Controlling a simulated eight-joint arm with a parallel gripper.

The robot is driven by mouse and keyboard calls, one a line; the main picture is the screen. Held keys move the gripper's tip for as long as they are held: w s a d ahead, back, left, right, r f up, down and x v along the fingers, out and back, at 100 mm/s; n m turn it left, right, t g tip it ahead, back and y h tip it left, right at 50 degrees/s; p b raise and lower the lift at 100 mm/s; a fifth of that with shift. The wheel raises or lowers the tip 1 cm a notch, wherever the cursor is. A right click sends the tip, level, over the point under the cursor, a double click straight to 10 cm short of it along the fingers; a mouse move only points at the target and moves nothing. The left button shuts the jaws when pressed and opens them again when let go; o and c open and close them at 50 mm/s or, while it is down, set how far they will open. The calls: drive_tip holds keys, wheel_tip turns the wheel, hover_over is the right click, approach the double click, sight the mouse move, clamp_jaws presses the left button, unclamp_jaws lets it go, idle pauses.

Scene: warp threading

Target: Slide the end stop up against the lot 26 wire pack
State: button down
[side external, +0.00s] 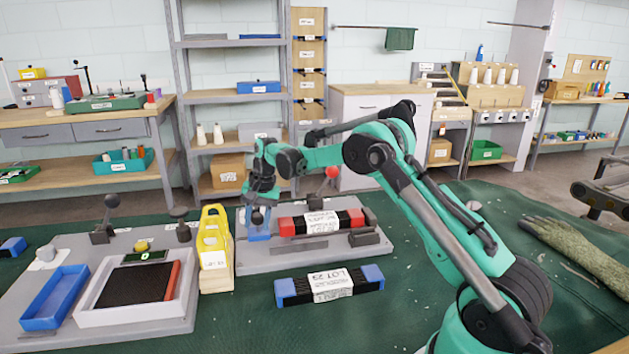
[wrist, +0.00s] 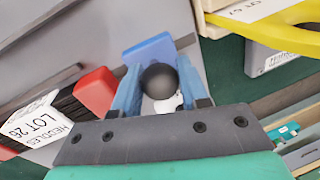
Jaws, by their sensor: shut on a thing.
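The end stop (side external: 259,232) is a blue block with a black ball knob, standing on the grey fixture plate. My gripper (side external: 260,208) is shut on it from above; in the wrist view the black knob (wrist: 159,81) shows between the fingers, which hide part of the block (wrist: 148,52). The lot 26 wire pack (side external: 321,222) is a dark bundle with red ends and a white label, lying on the same plate to the right of the stop. In the wrist view its red end (wrist: 97,91) is left of my gripper, with a narrow gap between it and the stop.
A red-knobbed lever (side external: 332,173) stands behind the pack and a dark bar (side external: 364,239) lies at its front right. A blue-ended pack (side external: 329,286) lies on the green mat in front. A yellow holder (side external: 214,250) stands close left of the plate.

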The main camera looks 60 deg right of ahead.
drive_tip(key=shift+w, duration=0.1)
drive_tip(key=c, duration=0.8)
unclamp_jaws()
drive_tip(key=shift+o, duration=0.2)
